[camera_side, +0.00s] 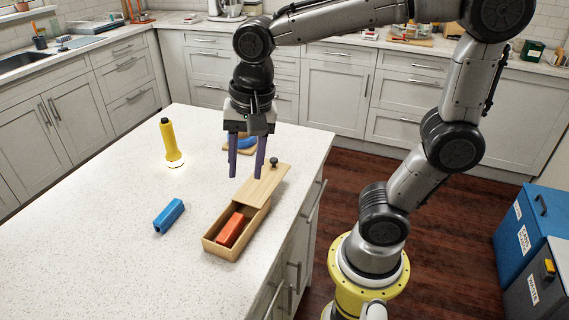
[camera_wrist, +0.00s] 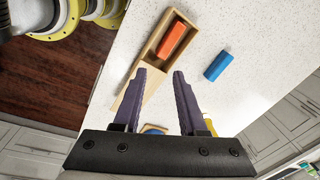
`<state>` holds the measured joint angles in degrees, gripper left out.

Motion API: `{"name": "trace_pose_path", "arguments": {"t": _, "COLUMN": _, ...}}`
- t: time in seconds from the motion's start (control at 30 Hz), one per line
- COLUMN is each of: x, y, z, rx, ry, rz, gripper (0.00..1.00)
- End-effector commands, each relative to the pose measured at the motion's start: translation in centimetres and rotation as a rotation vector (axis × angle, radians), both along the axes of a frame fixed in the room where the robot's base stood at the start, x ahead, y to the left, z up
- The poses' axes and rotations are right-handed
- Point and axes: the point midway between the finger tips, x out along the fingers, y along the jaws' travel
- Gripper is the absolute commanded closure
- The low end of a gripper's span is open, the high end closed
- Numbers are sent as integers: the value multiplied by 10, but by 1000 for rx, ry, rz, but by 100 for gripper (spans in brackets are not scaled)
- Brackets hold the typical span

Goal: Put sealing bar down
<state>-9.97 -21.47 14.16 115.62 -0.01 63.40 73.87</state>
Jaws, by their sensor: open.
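No part is clearly recognisable as a sealing bar. A wooden box (camera_side: 217,246) on the white counter holds an orange-red block (camera_side: 230,229). Its wooden lid (camera_side: 262,186), with a dark knob, covers only the far part. A blue block (camera_side: 168,216) lies left of the box, apart from it. My gripper (camera_side: 245,174) is open and empty, pointing down above the counter near the lid's far end. In the wrist view, the gripper (camera_wrist: 164,73) has nothing between its fingers; the box (camera_wrist: 153,44), red block (camera_wrist: 173,40) and blue block (camera_wrist: 217,67) show beyond the fingertips.
A yellow lamp-like object (camera_side: 171,140) stands upright at left. A blue item (camera_side: 242,137) on a small wooden base is partly hidden behind my gripper. The counter (camera_side: 110,220) has free room at left and front; its right edge runs close to the box.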

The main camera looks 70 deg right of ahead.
Motion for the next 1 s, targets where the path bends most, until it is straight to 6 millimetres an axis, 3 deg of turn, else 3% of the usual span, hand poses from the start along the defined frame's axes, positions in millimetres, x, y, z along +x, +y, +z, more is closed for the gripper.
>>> {"name": "trace_pose_path", "arguments": {"t": 0.3, "x": -58, "y": -32, "z": 5, "rx": -178, "ry": -234, "rz": 668, "gripper": 59}}
{"name": "trace_pose_path", "arguments": {"t": 0.5, "x": -80, "y": -42, "z": -2, "rx": -317, "ry": -308, "rz": 956, "gripper": 59}}
{"name": "trace_pose_path", "arguments": {"t": 0.7, "x": -86, "y": -44, "z": -5, "rx": -372, "ry": -326, "rz": 1057, "gripper": 59}}
{"name": "trace_pose_path", "arguments": {"t": 1.0, "x": -86, "y": -44, "z": -5, "rx": -372, "ry": -326, "rz": 1061, "gripper": 59}}
